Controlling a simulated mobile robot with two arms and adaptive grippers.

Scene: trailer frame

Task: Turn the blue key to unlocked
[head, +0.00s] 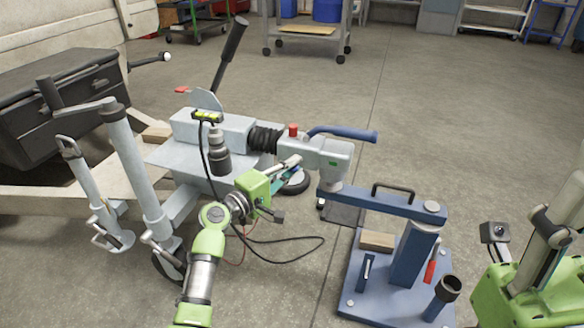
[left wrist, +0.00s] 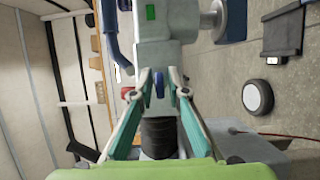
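The blue key (left wrist: 159,86) shows in the left wrist view, on the side of the grey coupling head (left wrist: 165,55). It lies between the fingertips of my left gripper (left wrist: 159,80), with a visible gap to each finger, so the gripper looks part open around it. In the head view my left gripper (head: 292,164) reaches the near side of the coupling head (head: 322,155), and the key is hidden there. A small green mark shows on the head in both views. My right gripper (head: 552,232) is at the right edge; its fingers cannot be made out clearly.
A blue handle (head: 345,133) and a red knob (head: 294,130) sit on the coupling. A blue stand (head: 405,245) supports the front. The handbrake lever (head: 231,52) rises behind, and a jockey wheel post (head: 135,170) stands left. A cable loops on the floor below my left arm.

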